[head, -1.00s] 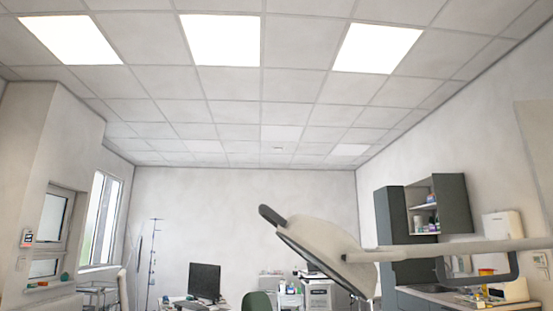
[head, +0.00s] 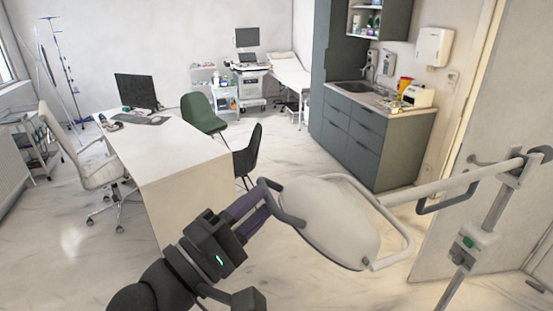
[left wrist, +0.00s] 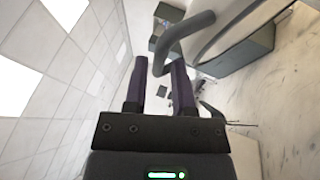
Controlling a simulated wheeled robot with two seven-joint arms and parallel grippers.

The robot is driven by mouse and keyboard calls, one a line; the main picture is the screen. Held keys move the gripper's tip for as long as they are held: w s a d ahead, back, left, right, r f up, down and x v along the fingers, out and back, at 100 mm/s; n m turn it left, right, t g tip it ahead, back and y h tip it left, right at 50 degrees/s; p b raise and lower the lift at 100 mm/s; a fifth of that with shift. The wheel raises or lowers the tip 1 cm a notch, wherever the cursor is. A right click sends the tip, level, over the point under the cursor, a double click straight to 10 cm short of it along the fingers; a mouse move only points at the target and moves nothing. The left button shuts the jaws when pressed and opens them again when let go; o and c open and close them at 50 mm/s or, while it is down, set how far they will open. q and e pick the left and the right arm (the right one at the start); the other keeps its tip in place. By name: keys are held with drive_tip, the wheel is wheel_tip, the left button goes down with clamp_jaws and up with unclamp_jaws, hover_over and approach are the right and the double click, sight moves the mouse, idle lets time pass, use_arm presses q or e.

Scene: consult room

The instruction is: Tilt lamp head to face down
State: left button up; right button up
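The lamp head (head: 330,222) is a cream rounded shell at the lower centre right of the head view, its broad outer face showing. A grey tube frame edges its right side and joins a pale arm (head: 445,187). A dark grey bent handle (head: 287,216) sticks out at its left edge. My left gripper (head: 266,197), with purple fingers, is at this handle. In the left wrist view, the fingers (left wrist: 158,75) stand apart, open. The bent handle (left wrist: 186,30) reaches in between the fingertips; no finger clearly presses on it. My right gripper is not in view.
The lamp stand pole (head: 490,215) is at the right, near a pale door panel (head: 520,120). A white desk (head: 180,165) and a dark chair (head: 248,155) stand behind my left arm. Grey cabinets (head: 365,140) are at the back right.

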sight(276, 186)
use_arm(q)
drive_tip(key=p+x, duration=0.1)
drive_tip(key=x, duration=0.3)
drive_tip(key=shift+w+a, duration=0.1)
drive_tip(key=shift+a, duration=0.15)
drive_tip(key=shift+w+d, duration=0.25)
drive_tip(key=shift+d, duration=0.1)
drive_tip(key=shift+a, duration=0.1)
clamp_jaws()
idle(0.8)
